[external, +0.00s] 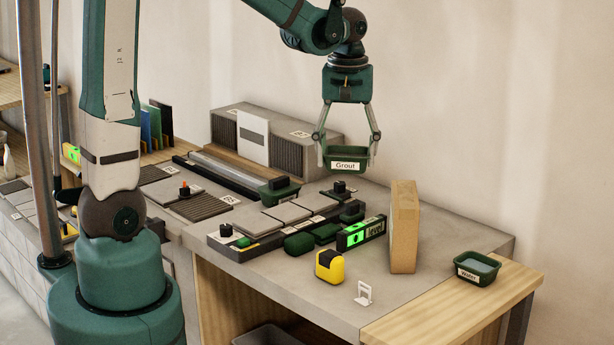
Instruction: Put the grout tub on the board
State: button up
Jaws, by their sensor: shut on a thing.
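The grout tub (345,155) is a small dark green tub with a white "Grout" label. My gripper (346,140) is shut on it, with a finger at each side, and holds it level in the air above the back of the worktop. A flat pale wooden board (440,312) lies along the right front edge of the worktop, below and to the right of my gripper. A green tub labelled "Water" (477,267) stands at the board's far end. The board's near part is bare. The inside of the grout tub is mostly hidden.
A tan block (403,227) stands upright between the grout tub and the board. A green level (361,233), a yellow and black tool (329,266) and a small white tag (363,293) are near it.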

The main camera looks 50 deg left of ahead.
jog(key=d+m, duration=0.4)
jog(key=d, duration=1.2)
jog(key=m+p, duration=0.1)
jog(key=m, duration=0.3)
send_over(428, 309)
notch_tip(428, 309, down, 11)
jog(key=shift+f, duration=0.2)
jog(key=shift+f, duration=0.15)
jog(key=shift+f, duration=2.75)
jog(key=shift+f, duration=2.05)
jog(key=shift+f, duration=0.2)
